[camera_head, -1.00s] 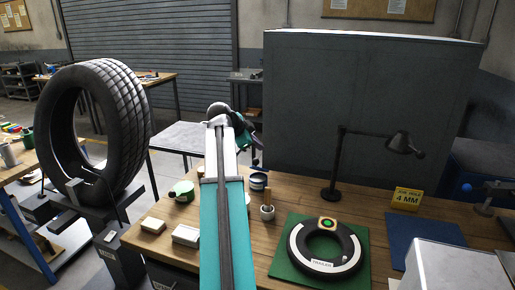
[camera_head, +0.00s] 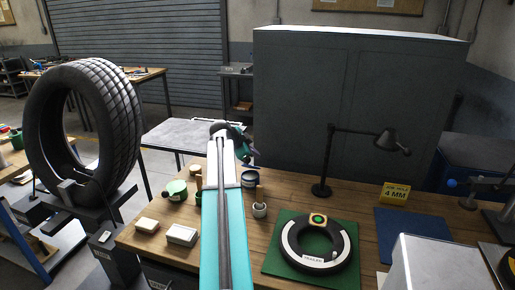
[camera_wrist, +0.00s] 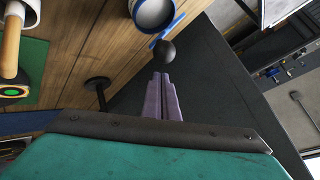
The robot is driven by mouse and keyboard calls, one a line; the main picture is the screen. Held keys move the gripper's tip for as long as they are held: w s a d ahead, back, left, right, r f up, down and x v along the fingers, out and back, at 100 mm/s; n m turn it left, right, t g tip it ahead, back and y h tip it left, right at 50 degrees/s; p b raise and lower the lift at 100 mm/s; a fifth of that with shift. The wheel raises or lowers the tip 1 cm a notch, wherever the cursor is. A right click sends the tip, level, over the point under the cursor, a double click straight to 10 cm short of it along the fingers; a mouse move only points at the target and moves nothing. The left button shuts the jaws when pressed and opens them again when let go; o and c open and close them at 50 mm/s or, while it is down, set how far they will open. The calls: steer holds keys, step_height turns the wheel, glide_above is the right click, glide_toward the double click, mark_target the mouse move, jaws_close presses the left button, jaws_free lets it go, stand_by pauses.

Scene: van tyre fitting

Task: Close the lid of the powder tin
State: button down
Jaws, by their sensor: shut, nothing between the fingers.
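The powder tin (camera_wrist: 153,12) appears in the wrist view as a round pot with a blue rim and a pale inside, so its top looks open. A thin blue edge with a dark round knob (camera_wrist: 165,51) stands out beside the rim; it looks like the raised lid seen edge-on. The tin also shows in the head view (camera_head: 250,178), at the back of the bench just right of my arm. My gripper (camera_wrist: 163,76) has its purple fingers together and empty, close to the knob in the picture; I cannot tell whether they touch. It is small in the head view (camera_head: 246,158).
A pot with a wooden-handled tool (camera_head: 259,209) stands in front of the tin. A black lamp (camera_head: 322,188) and a ring on a green mat (camera_head: 277,268) are to the right.

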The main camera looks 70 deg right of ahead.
steer(key=shift+w+a+f, duration=0.25)
steer(key=shift+w+a, duration=0.2)
steer(key=shift+w, duration=0.2)
